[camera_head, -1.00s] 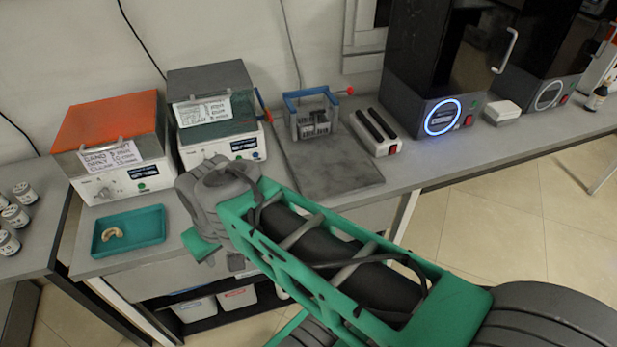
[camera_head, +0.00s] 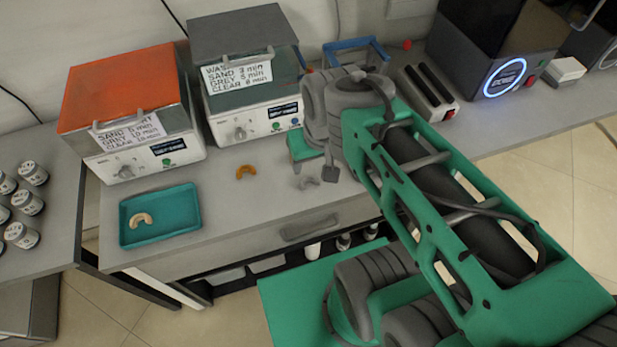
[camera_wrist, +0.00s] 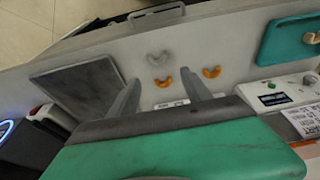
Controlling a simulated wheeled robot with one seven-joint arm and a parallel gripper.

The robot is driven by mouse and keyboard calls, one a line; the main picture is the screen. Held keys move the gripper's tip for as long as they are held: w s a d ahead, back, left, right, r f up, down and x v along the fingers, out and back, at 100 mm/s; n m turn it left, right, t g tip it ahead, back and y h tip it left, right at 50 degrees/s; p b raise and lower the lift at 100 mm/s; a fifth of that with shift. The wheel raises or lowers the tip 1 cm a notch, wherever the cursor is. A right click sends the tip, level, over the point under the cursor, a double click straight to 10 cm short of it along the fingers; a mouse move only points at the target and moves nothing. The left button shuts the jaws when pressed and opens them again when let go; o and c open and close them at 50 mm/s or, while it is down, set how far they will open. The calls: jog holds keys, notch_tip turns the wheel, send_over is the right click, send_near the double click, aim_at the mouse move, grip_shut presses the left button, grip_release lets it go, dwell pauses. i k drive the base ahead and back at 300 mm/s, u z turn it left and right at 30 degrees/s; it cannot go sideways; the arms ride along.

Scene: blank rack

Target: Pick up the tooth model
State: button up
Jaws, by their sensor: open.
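Several arch-shaped tooth models are in view. A beige one (camera_head: 141,220) lies in the teal tray (camera_head: 190,222); it also shows at the right edge of the wrist view (camera_wrist: 312,37). On the bare bench lie an orange one (camera_head: 245,171) and a pale grey one (camera_head: 308,181). The wrist view shows the grey one (camera_wrist: 157,57), an orange one (camera_wrist: 211,72) and another yellow-orange one (camera_wrist: 163,81), which my arm seems to hide in the head view. My gripper (camera_wrist: 160,78) is open and empty above the bench, its fingers apart around the yellow-orange model in the picture.
An orange-lidded box (camera_head: 125,95) and a grey-lidded box (camera_head: 242,70) stand at the back of the bench. A dark slab (camera_wrist: 75,83) lies beside the models. Jars (camera_head: 22,236) stand on the left table. The bench front between tray and models is clear.

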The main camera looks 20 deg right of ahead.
aim_at(307, 179)
jog(key=u, duration=1.4)
jog(key=k, duration=1)
jog(key=u, duration=1.3)
